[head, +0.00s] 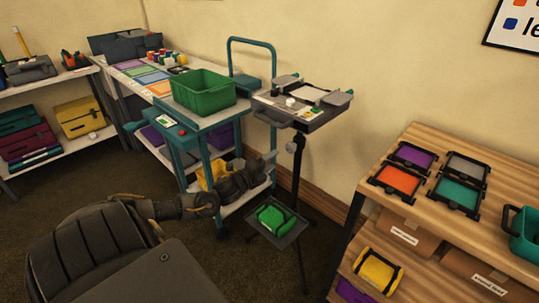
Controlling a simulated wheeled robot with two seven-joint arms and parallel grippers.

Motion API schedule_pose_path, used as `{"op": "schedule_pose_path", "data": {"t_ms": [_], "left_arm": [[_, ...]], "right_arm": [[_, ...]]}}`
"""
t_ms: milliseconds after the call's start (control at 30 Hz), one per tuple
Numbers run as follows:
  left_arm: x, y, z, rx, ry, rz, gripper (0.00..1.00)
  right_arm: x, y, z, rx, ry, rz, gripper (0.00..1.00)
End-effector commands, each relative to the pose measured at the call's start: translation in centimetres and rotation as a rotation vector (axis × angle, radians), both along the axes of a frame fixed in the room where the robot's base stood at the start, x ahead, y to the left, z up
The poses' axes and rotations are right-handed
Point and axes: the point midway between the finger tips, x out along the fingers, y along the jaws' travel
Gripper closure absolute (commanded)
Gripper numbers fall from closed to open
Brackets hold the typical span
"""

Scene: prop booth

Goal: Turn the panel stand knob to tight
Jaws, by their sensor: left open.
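The panel stand (296,172) is a dark upright pole with a flat grey head panel (312,118) on top, in the middle of the head view. A small dark knob (291,147) sticks out from the pole just below the head. Its setting is too small to read. My left gripper (270,164) is open and empty. It appears just left of the pole and a little below the knob, apart from it in the picture. My left arm comes in from the lower left. My right gripper is out of view.
A teal cart (205,122) with a green bin (203,91) stands behind my left arm. A low tray (283,238) on the stand holds a green item (275,217). A wooden shelf unit (440,142) with coloured trays stands at the right.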

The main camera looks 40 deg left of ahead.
Motion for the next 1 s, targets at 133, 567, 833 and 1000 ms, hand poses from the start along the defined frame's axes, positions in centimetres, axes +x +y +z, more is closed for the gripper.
{"op": "schedule_pose_path", "data": {"t_ms": [133,567,833,1000], "left_arm": [[-0.4,0.0,0.1,0.000,-0.001,-0.001,0.41],[-0.4,0.0,0.0,0.000,0.000,0.000,0.41],[-1.2,1.1,-4.0,-0.088,0.076,0.057,0.41],[-5.2,2.4,-14.9,-0.320,0.271,0.214,0.41]], "right_arm": [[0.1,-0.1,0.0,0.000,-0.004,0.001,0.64],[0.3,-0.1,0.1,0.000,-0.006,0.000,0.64],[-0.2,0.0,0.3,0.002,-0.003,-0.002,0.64],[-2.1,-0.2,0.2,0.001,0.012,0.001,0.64]]}}
